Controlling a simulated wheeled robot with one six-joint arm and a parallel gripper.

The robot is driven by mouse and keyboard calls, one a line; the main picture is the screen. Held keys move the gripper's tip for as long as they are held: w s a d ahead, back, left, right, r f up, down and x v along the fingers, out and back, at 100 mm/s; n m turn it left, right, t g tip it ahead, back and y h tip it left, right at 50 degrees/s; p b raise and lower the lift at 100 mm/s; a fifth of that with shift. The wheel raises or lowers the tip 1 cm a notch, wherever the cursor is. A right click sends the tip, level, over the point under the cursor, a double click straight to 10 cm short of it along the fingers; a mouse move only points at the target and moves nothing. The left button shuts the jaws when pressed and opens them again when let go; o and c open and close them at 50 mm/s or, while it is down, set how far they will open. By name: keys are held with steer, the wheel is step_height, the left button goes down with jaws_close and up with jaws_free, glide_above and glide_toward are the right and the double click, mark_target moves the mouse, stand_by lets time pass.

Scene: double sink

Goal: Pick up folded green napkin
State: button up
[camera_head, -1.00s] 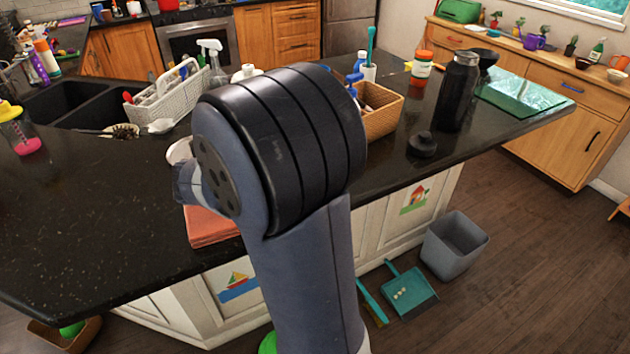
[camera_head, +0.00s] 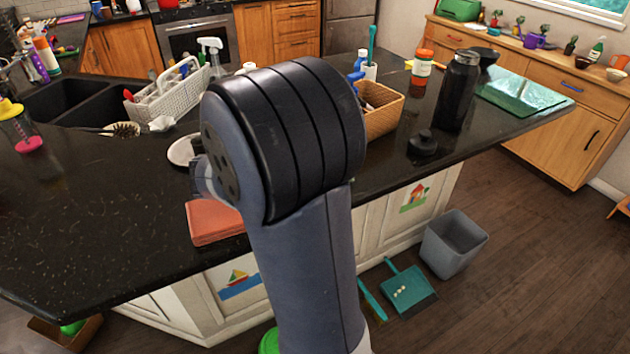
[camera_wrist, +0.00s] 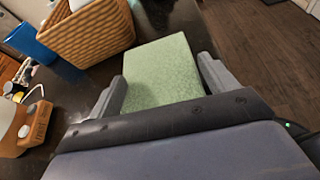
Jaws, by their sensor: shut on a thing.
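The folded green napkin (camera_wrist: 158,58) is a flat, light green block in the wrist view. It lies between the two grey fingers of my gripper (camera_wrist: 161,80), one finger against each side. My gripper is shut on it. In the head view my own arm hides both the napkin and the fingers. I cannot tell whether the napkin is touching the dark counter.
A wicker basket (camera_wrist: 88,34) stands close to the napkin in the wrist view and on the counter in the head view (camera_head: 384,118). A folded red-orange cloth (camera_head: 213,222) lies near the front edge. A black bottle (camera_head: 458,90) stands right; the left counter is mostly clear.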

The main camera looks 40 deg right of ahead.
steer(key=shift+s+f+g, duration=0.15)
steer(key=shift+s+f, duration=0.25)
steer(key=shift+f, duration=0.2)
steer(key=shift+s+f+g, duration=0.15)
steer(key=shift+s+f, duration=0.2)
steer(key=shift+f, duration=0.2)
steer(key=shift+r, duration=0.4)
steer(key=shift+c, duration=0.6)
steer(key=r, duration=0.1)
steer(key=d+r, duration=0.1)
steer(key=r, duration=0.1)
steer(key=shift+y, duration=0.3)
steer(key=c, duration=1.1)
steer(key=r, duration=0.6)
steer(key=shift+w+a+r, duration=0.1)
steer(key=shift+a+r, duration=0.15)
steer(key=shift+r, duration=0.1)
jaws_close()
jaws_free()
steer(key=o, duration=1.7)
